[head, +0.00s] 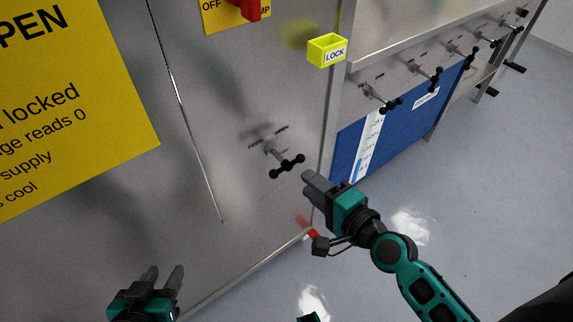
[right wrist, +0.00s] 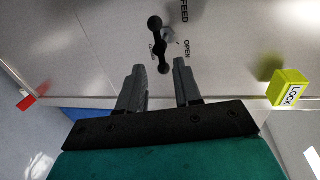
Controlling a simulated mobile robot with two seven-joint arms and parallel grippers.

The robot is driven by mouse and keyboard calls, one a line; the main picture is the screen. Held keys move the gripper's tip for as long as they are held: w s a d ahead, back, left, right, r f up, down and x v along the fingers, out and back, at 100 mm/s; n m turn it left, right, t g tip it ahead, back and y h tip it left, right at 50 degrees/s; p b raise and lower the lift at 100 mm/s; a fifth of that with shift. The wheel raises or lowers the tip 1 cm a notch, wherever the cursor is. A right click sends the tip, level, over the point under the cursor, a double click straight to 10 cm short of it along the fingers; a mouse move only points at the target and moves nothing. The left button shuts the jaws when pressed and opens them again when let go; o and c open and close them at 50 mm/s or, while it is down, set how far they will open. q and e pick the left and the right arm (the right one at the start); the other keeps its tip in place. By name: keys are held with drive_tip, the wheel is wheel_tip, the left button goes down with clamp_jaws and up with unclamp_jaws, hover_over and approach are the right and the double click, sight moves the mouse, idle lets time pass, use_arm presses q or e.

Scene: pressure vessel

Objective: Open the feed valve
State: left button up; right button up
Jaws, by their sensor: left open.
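The feed valve is a black bar handle (head: 287,166) with ball ends on a grey stem, standing out from the steel panel; "FEED" is lettered beside it. In the right wrist view the handle (right wrist: 157,45) is just ahead of the fingertips, its near ball end close to the gap between them. "OPEN" is lettered beside it there. My right gripper (head: 309,184) is just below and right of the handle, open and empty, with its fingers apart in the right wrist view (right wrist: 158,72). My left gripper (head: 163,276) is open and empty at the bottom left, well away from the valve.
A yellow LOCK box (head: 327,50) and a red switch handle (head: 250,9) are above on the panel. A red part (head: 313,233) sits low near the panel edge. More black-handled valves (head: 391,105) line the bench at right. Floor (head: 480,200) is clear at right.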

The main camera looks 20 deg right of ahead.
sight(287, 165)
drive_tip(key=x, duration=0.9)
drive_tip(key=shift+b, duration=0.4)
drive_tip(key=shift+c, duration=0.2)
drive_tip(key=shift+s+f, duration=0.1)
clamp_jaws()
